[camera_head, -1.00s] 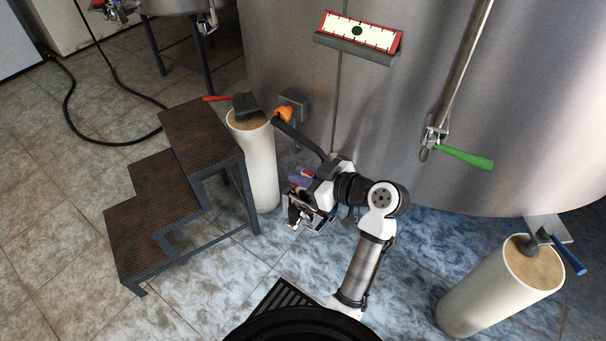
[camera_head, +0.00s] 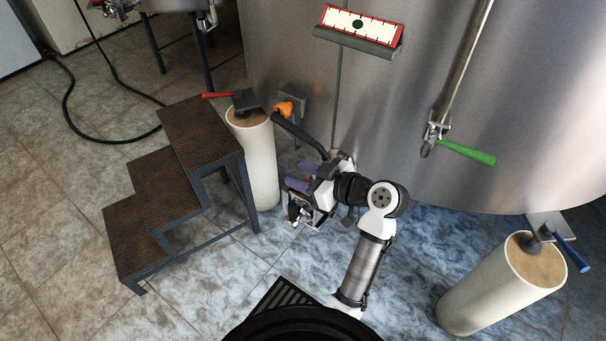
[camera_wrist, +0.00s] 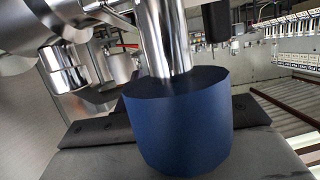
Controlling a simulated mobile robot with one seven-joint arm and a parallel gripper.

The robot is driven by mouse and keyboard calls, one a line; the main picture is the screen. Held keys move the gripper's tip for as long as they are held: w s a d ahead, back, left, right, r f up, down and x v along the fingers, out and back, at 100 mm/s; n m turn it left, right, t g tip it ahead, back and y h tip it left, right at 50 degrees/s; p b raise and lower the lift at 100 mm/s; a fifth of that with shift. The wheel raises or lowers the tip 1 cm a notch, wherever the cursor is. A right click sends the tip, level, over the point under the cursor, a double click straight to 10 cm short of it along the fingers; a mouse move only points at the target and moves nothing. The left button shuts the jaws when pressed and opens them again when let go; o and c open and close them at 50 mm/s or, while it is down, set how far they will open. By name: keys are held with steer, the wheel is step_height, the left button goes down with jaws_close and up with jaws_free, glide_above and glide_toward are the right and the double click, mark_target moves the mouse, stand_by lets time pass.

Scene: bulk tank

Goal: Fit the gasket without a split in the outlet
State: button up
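My gripper (camera_head: 303,212) hangs above the floor in front of the tank, right of the left pillar, with purple-blue parts beside it. Its fingertips are too small to judge there. In the wrist view, a blue cylinder (camera_wrist: 178,125) stands large in front of the camera, with a shiny steel tube (camera_wrist: 163,35) at its top. Dark flat pieces lie on either side of it; I cannot tell whether it is gripped. A steel pipe (camera_head: 470,55) runs down the tank to a fitting with a green lever (camera_head: 465,153). I cannot identify any gasket or confirm which fitting is the outlet.
A left pillar (camera_head: 260,165) bears a red-handled tool (camera_head: 243,100); a right pillar (camera_head: 478,295) bears a blue-handled one (camera_head: 568,252). Steps (camera_head: 165,185) stand left. An orange-ended dark bent piece (camera_head: 300,130) is near my arm. A gauge (camera_head: 358,28) is on the tank.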

steer(key=v, duration=1.3)
steer(key=shift+s+d+b, duration=0.25)
steer(key=shift+d+b, duration=0.05)
steer(key=shift+r, duration=0.1)
